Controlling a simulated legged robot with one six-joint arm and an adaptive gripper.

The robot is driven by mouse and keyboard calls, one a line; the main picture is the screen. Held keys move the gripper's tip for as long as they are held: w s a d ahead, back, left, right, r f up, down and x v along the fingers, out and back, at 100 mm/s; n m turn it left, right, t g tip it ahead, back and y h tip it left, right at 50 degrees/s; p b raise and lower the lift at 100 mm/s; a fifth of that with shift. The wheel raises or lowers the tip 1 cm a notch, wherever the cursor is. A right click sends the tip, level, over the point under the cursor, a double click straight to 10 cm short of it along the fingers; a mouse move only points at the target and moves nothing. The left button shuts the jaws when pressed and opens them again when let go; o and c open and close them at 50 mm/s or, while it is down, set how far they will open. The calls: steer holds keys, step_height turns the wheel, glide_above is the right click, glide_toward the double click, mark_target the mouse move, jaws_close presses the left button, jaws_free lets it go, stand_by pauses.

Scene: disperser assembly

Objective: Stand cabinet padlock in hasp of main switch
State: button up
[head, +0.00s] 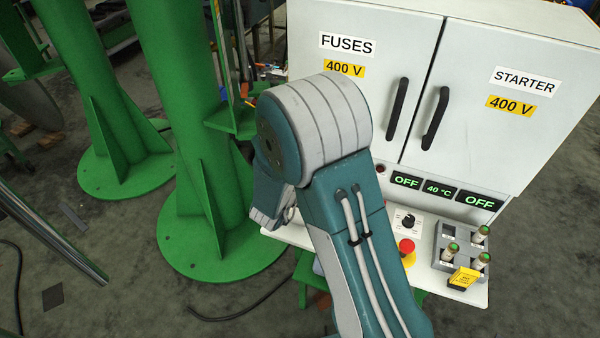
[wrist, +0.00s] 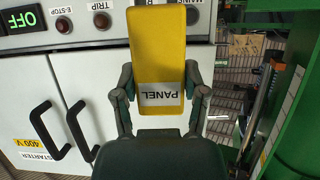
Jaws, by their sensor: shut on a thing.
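My gripper (wrist: 160,84) is shut on a yellow block with a white PANEL label, which looks like the body of the cabinet padlock (wrist: 157,52). One finger presses each side, and the label reads upside down in the wrist view. No shackle shows. The padlock's far end reaches the top of the wrist view, in front of a strip of the cabinet marked MAINS (wrist: 194,3). The main switch and its hasp are not visible there. In the head view my arm hides the gripper and the padlock.
The grey cabinet (head: 370,30) has two doors with black handles. Its front shelf carries a red button (head: 406,246), a black knob (head: 408,220), a grey tray (head: 443,238) with several cylinders, and another yellow block (head: 463,278). Green columns (head: 185,110) stand left of the cabinet.

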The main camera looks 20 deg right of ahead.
steer(key=shift+f, duration=2.2)
steer(key=shift+f, duration=2.1)
steer(key=o, duration=1.3)
steer(key=shift+s, duration=0.1)
steer(key=v, duration=1.1)
steer(key=shift+s+a+r, duration=0.1)
steer(key=shift+s+a, duration=0.15)
steer(key=shift+s, duration=0.05)
